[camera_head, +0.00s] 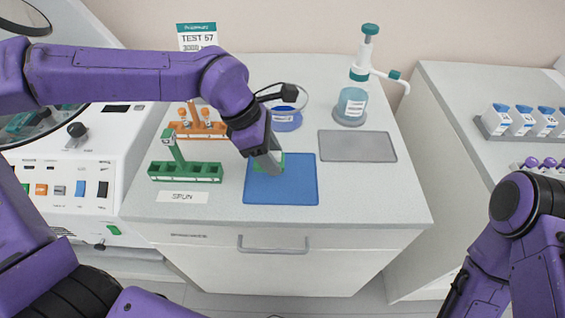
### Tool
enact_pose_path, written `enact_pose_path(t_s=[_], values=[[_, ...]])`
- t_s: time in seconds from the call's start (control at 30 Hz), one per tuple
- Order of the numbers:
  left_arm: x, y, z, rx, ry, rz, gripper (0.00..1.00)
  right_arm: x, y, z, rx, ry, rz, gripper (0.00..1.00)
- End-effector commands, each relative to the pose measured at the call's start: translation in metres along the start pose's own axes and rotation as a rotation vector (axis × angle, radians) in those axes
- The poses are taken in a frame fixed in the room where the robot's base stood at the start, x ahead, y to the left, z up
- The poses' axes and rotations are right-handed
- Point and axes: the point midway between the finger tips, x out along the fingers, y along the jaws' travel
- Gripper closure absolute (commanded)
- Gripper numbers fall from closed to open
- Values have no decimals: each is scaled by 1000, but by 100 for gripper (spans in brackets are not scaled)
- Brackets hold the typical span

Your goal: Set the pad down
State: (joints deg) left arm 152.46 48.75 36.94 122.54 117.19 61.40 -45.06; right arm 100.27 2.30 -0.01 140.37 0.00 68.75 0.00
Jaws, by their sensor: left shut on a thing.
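My left gripper (269,163) points down over the blue mat (292,190) on the counter. It is shut on a small pale-and-green pad (282,160), which shows only in part beside the fingers. The fingers hide most of the pad. The pad is at the mat's upper left part; I cannot tell whether it touches the mat. My right arm is at the right edge, and its gripper is not in view.
A green rack (186,172) with one tube and a "SPUN" label (182,197) are left of the mat. An orange rack (200,130) stands behind. A grey mat (357,146) and a pump bottle (351,105) are at right. The counter's front strip is clear.

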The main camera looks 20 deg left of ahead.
Motion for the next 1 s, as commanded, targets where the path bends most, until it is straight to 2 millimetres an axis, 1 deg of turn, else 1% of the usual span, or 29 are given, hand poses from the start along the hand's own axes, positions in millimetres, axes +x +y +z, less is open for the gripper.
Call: enact_pose_path(t_s=[0.03, 0.1, 0.27, 0.4, 0.5, 0.73, 1.0], values=[[12, 5, 2, 0, 5, -3, 82, -2, 0, -1, 0, 0, 0, 100], [24, 11, 4, 0, 3, -2, 82, -2, 0, -1, 0, 0, 0, 100], [43, 19, 8, 2, 3, -2, 82, -4, 0, -1, 0, 0, 0, 100], [65, 19, -2, 4, 1, -2, 82, -4, 0, -2, 0, 0, 0, 100], [69, 19, -3, 4, -2, 0, 82, -4, 0, -2, 0, 0, 0, 100], [70, 19, -4, 4, -2, 0, 82, -3, 0, -1, 0, 0, 0, 100], [79, 18, -8, 4, 0, -3, 82, 0, 0, 0, 0, 0, 0, 100]])
